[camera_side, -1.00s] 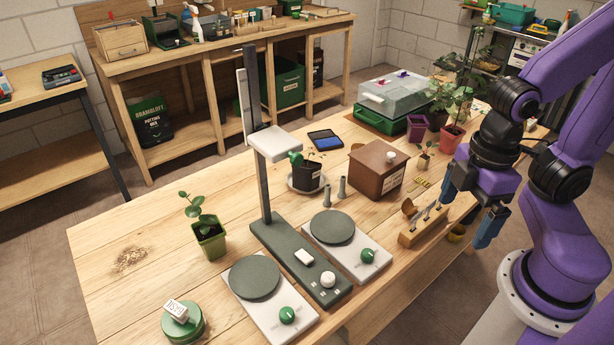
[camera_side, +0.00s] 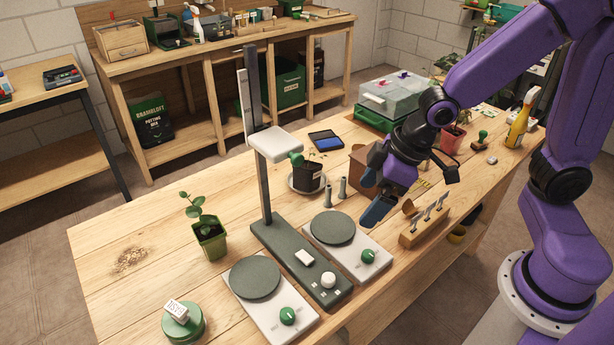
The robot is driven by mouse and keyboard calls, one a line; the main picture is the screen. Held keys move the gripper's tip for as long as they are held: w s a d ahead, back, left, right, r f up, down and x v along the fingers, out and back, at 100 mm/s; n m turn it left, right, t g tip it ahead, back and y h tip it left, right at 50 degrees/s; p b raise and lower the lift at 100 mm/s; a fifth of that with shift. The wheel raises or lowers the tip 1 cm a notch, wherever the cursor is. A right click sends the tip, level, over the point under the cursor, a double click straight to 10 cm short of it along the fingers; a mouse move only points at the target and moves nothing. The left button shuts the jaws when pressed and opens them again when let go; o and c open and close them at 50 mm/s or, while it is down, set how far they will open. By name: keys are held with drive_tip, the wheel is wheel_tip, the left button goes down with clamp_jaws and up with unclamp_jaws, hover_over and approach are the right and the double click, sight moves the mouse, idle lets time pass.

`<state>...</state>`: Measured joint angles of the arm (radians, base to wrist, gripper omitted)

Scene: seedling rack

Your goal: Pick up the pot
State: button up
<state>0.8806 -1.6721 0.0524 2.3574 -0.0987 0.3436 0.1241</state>
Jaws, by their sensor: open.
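A green square pot (camera_side: 212,246) with a leafy seedling stands upright on the left part of the table. A black pot (camera_side: 308,178) sits in a pale saucer (camera_side: 292,186) behind the grey stand, partly covered by the stand's white head. A reddish pot (camera_side: 452,139) with a plant stands at the back right, partly behind my arm. My gripper (camera_side: 412,190) is open and empty above the right part of the table, in front of the brown wooden box. It is apart from all of these pots, well to the right of the green one.
A tall grey stand (camera_side: 264,205) with a white head (camera_side: 275,144) rises between the green pot and my gripper. Two scales (camera_side: 255,278) (camera_side: 333,227) flank its base. A wooden tool holder (camera_side: 424,228) lies below my gripper.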

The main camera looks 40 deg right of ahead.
drive_tip(key=w+f+m+t+y, duration=0.1)
drive_tip(key=w+f+m+t, duration=0.1)
drive_tip(key=w, duration=0.7)
drive_tip(key=m+t+y, duration=0.1)
drive_tip(key=m+t, duration=0.5)
drive_tip(key=t, duration=0.1)
hover_over(309, 165)
drive_tip(key=s+d, duration=0.1)
drive_tip(key=s, duration=0.2)
wheel_tip(309, 165, down, 6)
drive_tip(key=shift+w+d+f, duration=0.1)
drive_tip(key=shift+w, duration=0.05)
drive_tip(key=shift+f, duration=3.25)
drive_tip(key=shift+x, duration=2.55)
drive_tip(key=c, duration=1.2)
drive_tip(key=shift+r, duration=0.1)
drive_tip(key=shift+c, duration=0.2)
